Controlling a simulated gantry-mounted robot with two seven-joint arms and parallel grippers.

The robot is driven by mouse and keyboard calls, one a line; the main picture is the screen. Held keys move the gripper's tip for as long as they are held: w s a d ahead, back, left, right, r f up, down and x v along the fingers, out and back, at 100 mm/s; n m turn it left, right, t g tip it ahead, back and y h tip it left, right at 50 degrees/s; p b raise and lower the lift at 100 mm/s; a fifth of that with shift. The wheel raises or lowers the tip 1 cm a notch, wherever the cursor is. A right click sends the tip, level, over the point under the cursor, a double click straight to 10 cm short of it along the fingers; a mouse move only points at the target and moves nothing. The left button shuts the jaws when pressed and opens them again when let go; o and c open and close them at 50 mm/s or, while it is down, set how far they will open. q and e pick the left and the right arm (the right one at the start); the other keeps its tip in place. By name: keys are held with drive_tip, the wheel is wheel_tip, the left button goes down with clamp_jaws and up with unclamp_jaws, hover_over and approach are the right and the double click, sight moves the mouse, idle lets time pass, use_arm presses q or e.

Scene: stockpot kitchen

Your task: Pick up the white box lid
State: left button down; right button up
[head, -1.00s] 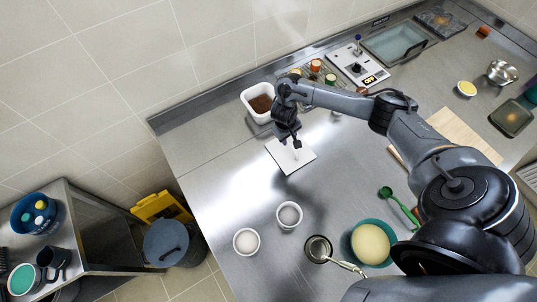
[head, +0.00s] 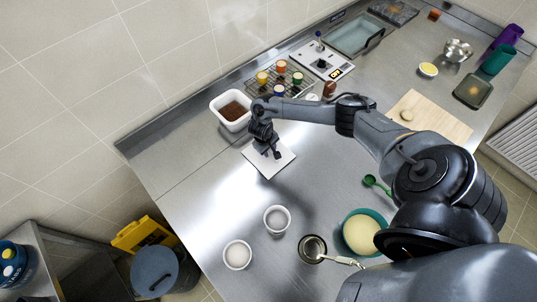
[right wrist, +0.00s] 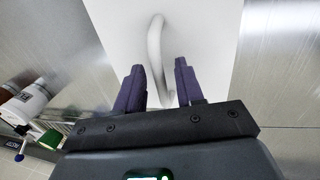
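The white box lid (head: 268,166) lies flat on the steel counter in the head view, just in front of the white box (head: 231,113) with brown contents. In the right wrist view the lid (right wrist: 200,30) shows a raised white loop handle (right wrist: 156,50). My right gripper (head: 272,155) is over the lid. In the right wrist view its two dark fingers (right wrist: 160,78) are apart, with the handle's near end between them. Whether they touch the handle I cannot tell. My left gripper is not in view.
A rack of small jars (head: 281,80) stands behind the lid. Two white bowls (head: 277,218), a strainer (head: 312,248) and a teal bowl (head: 363,233) stand nearer. A cutting board (head: 430,115) lies to the right. The counter around the lid is mostly clear.

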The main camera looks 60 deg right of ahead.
drive_tip(key=shift+d+f, duration=0.1)
drive_tip(key=shift+f, duration=0.3)
clamp_jaws()
drive_tip(key=shift+r, duration=0.2)
